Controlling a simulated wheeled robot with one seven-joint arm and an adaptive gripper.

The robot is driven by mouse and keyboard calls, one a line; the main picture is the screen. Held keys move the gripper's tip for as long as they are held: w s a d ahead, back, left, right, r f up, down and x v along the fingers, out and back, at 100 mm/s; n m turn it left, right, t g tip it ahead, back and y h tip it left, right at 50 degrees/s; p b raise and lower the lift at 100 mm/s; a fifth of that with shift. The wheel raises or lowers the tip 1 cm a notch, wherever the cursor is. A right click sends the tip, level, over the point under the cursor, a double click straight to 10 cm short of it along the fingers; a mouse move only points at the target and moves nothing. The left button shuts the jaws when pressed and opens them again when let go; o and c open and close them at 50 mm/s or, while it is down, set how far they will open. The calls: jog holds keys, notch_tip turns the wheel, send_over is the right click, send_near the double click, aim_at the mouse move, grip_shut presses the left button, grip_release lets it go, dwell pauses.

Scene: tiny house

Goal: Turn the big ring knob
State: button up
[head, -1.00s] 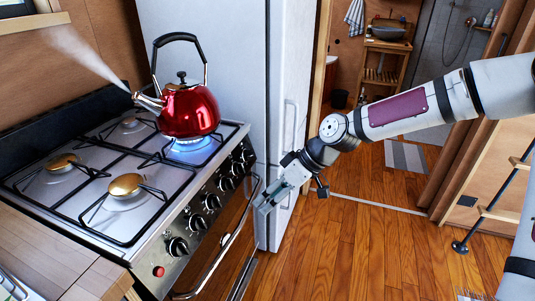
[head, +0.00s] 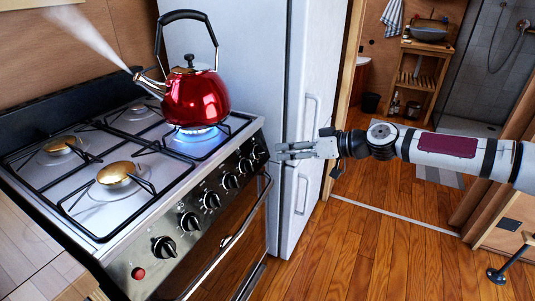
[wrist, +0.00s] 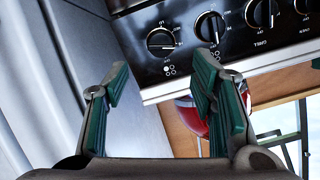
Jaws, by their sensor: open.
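A row of several black knobs runs along the steel stove front (head: 150,273). The end knob nearest the fridge (head: 258,153) is closest to my gripper (head: 278,151). In the wrist view, this end knob (wrist: 162,40) lies beyond the gap between my fingertips (wrist: 160,76). My gripper is open and empty, and the knob looks apart from it. Its pointer line and a small burner diagram show beside it. A neighbouring knob (wrist: 211,27) is just to its right there. I cannot tell which knob is marked for the big ring.
A red kettle (head: 196,98) steams on a lit burner (head: 197,134) at the stove's back right. The white fridge (head: 300,90) stands close beside the stove and my gripper. An oven handle (head: 232,240) runs below the knobs. Wooden floor (head: 350,250) is clear to the right.

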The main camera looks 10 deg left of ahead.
aim_at(265, 151)
jog(key=b+x, duration=0.1)
jog(key=x, duration=0.7)
jog(key=c, duration=1.1)
